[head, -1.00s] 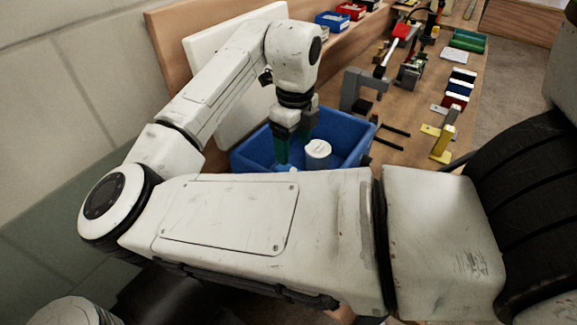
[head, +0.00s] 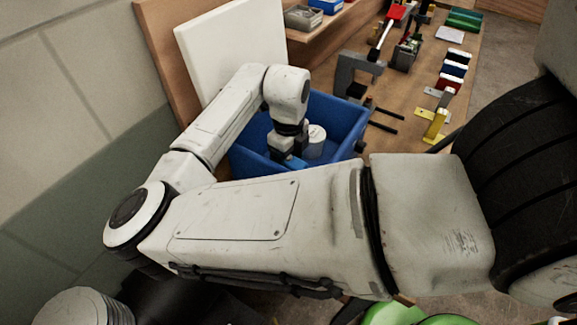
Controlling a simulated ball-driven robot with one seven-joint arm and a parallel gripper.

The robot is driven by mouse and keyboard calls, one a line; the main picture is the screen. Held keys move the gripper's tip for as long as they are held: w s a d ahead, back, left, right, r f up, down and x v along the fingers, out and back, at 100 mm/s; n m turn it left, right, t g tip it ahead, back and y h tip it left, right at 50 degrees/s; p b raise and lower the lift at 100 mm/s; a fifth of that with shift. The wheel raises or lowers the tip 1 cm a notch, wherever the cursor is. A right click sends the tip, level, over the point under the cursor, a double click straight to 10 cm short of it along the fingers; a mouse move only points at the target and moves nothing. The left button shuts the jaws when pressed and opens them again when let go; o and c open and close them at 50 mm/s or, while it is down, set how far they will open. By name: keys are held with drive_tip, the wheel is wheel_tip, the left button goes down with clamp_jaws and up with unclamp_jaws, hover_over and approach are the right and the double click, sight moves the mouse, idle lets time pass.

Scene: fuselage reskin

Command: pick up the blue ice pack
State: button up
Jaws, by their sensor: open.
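The blue bin (head: 345,108) stands on the bench beyond my forearm. My gripper (head: 288,152) points down inside it, with its fingertips low and partly hidden. A small patch of lighter blue, which looks like the blue ice pack (head: 293,162), shows right at the fingertips; my forearm hides the rest. I cannot tell whether the fingers touch it or straddle it. My gripper is open. A white-grey cylindrical container (head: 315,142) stands in the bin just right of my gripper.
A white panel (head: 225,50) leans behind the bin. A grey angled bracket (head: 352,75), black rods (head: 383,127) and a yellow bracket (head: 434,124) lie to the right on the bench. Green rounded shapes (head: 390,313) show at the bottom edge.

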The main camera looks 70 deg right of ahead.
drive_tip(key=shift+f, duration=0.15)
drive_tip(key=c, duration=1.2)
